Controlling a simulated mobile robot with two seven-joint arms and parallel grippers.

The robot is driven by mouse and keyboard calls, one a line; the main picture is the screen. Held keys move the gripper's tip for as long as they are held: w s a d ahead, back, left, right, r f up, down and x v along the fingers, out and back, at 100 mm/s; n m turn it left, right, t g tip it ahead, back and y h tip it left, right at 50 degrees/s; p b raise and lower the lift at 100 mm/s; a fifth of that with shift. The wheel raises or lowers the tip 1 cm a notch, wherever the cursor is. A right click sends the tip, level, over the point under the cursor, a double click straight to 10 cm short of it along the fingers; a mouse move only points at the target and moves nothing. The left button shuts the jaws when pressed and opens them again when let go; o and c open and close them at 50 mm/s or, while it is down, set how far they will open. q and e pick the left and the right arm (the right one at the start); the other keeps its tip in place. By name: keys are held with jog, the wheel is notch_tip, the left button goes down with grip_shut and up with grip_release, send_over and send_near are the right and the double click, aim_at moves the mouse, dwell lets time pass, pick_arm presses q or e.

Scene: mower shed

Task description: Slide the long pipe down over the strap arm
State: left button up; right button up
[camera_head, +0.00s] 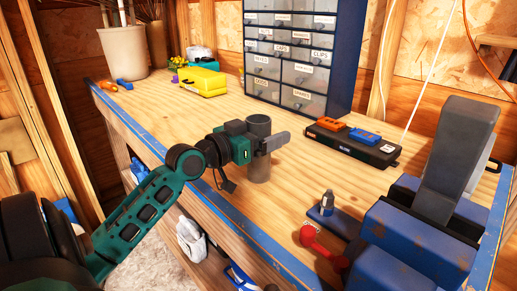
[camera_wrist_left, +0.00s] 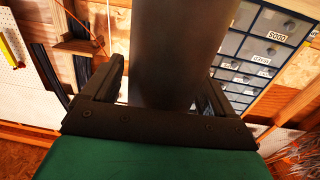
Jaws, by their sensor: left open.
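A grey pipe (camera_head: 259,168) stands upright on the wooden workbench. My left gripper (camera_head: 272,139) reaches it from the left near its upper part. One finger crosses the near side of the pipe, and the other is hidden behind it. In the left wrist view the pipe (camera_wrist_left: 178,50) rises between the two spread fingers (camera_wrist_left: 160,90), so the jaws are open around it. Whether a finger touches it cannot be told. A wide dark grey upright piece (camera_head: 457,155) leans above blue metalwork at the right. I cannot tell which part is the strap arm. My right gripper is out of view.
The blue metalwork (camera_head: 415,235) and a red handle (camera_head: 318,242) fill the bench's front right. A black case (camera_head: 352,145) and drawer cabinet (camera_head: 300,55) stand behind. A yellow case (camera_head: 202,81) is back left. Bench left of the pipe is clear.

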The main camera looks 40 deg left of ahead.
pick_arm(q)
jog(key=shift+c, duration=0.2)
jog(key=c, duration=1.1)
jog(key=shift+c, duration=0.2)
jog(key=shift+r, duration=0.1)
